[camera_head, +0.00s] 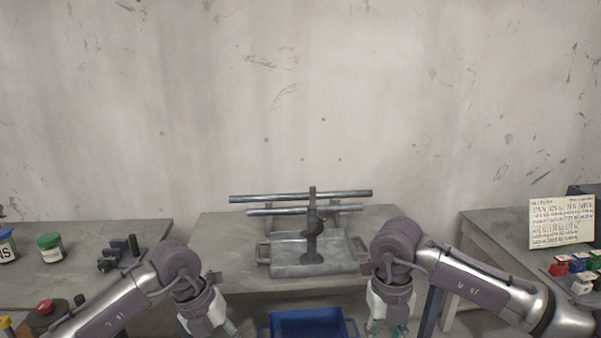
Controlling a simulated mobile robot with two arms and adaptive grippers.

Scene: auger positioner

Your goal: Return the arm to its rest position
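My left arm comes in from the left, and its gripper (228,328) hangs downward in front of the middle table, cut off by the bottom edge. My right arm comes in from the right, and its gripper (374,328) also points down, partly cut off at the bottom edge. The fingers of both are too little in view to tell open from shut. On the middle table, a dark upright post fixture (312,225) stands in a grey metal tray (345,262), between and beyond my grippers.
Two metal bars (300,197) lie crosswise behind the post. A blue bin (307,324) sits low in front between my grippers. The left table (75,262) holds jars and a red button (45,307). The right table holds a written board (561,221) and small coloured boxes (572,265).

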